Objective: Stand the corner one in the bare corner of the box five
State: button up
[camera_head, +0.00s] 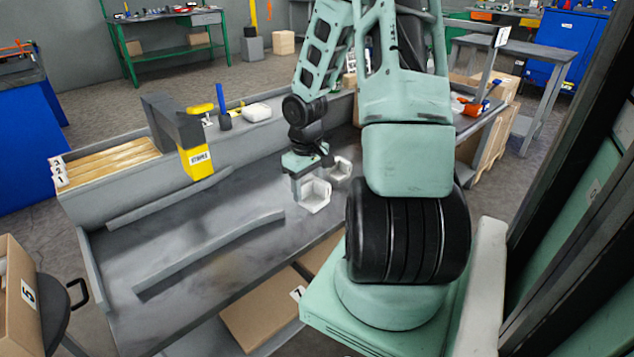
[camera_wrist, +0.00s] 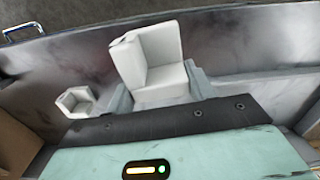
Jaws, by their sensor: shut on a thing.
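My gripper (camera_head: 303,184) is shut on a white corner piece (camera_head: 316,197) over the grey bench top. In the wrist view the same white corner piece (camera_wrist: 160,58) sits between the two pale green fingers of my gripper (camera_wrist: 158,90), its two walls and base showing. I cannot tell whether it touches the bench. A second white corner piece (camera_head: 341,169) stands on the bench just behind; a small white piece also shows in the wrist view (camera_wrist: 76,102). Box five (camera_head: 22,300), a cardboard box labelled 5, is at the far left edge, cut off; its inside is hidden.
The bench (camera_head: 190,250) carries two long grey strips, one of them the curved strip (camera_head: 210,255). A cardboard box labelled 1 (camera_head: 262,310) is below the front edge. The left bench top is mostly clear.

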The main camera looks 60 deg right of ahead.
jog(key=w+a+n, duration=0.1)
jog(key=w+a, duration=0.5)
jog(key=a, duration=0.6)
jog(key=w+a+n, duration=0.1)
jog(key=w+a, duration=0.6)
jog(key=a, duration=0.4)
jog(key=shift+a+f, duration=0.35)
jog(key=shift+a, duration=0.1)
